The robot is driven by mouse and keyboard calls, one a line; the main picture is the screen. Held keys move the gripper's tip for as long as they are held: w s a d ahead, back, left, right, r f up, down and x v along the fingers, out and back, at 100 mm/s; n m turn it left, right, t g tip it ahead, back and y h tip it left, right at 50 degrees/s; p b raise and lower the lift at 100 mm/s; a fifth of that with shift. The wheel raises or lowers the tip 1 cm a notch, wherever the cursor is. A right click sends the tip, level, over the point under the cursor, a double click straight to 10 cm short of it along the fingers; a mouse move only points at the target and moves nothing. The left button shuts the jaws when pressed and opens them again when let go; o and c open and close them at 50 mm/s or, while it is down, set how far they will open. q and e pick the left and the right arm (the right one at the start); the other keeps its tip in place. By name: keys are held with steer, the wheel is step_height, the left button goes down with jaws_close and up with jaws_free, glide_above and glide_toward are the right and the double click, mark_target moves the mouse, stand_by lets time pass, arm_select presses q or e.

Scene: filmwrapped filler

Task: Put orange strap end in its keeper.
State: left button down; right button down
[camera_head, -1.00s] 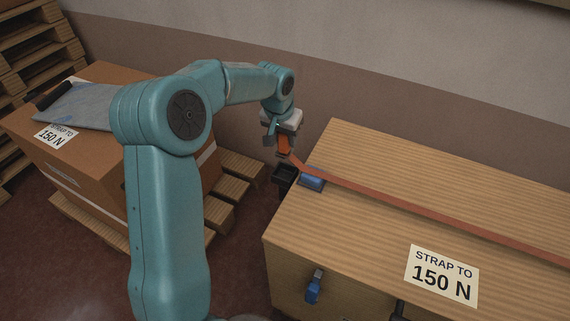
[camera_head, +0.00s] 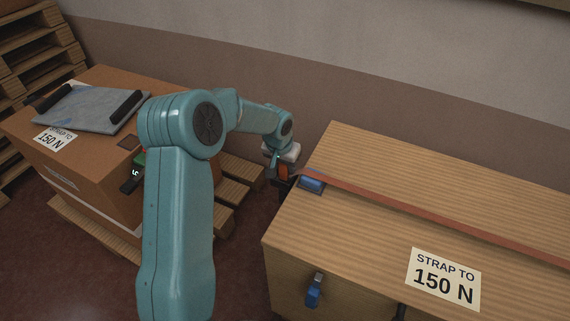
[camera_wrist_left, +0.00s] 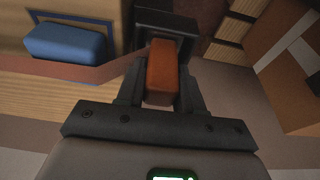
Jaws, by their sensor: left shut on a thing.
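The orange strap (camera_head: 430,214) runs along the top of the wooden crate (camera_head: 470,180) to its left edge, passing by a blue block (camera_head: 312,184). My left gripper (camera_head: 283,173) is beyond that edge, shut on the orange strap end (camera_head: 284,171). In the left wrist view the strap end (camera_wrist_left: 161,75) sits between the fingers of my left gripper (camera_wrist_left: 160,85). A dark open-topped box, which looks like the keeper (camera_wrist_left: 165,28), is right at the tip of the strap end. I cannot tell whether the tip is inside it. My right gripper is not in view.
A cardboard box (camera_head: 85,165) on a pallet stands at the left, with a grey plate (camera_head: 88,108) with dark handles on top. A blue-handled latch (camera_head: 314,290) is on the crate's front. Stacked pallets (camera_head: 25,60) stand at the far left.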

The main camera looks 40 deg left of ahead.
arm_select(q)
steer(key=c, duration=0.7)
jaws_free()
steer(key=shift+f, duration=0.1)
steer(key=shift+r, duration=0.2)
steer(key=shift+r+p, duration=0.3)
steer(key=v, duration=1.1)
steer(key=shift+s+r, duration=0.1)
steer(key=shift+r, duration=0.1)
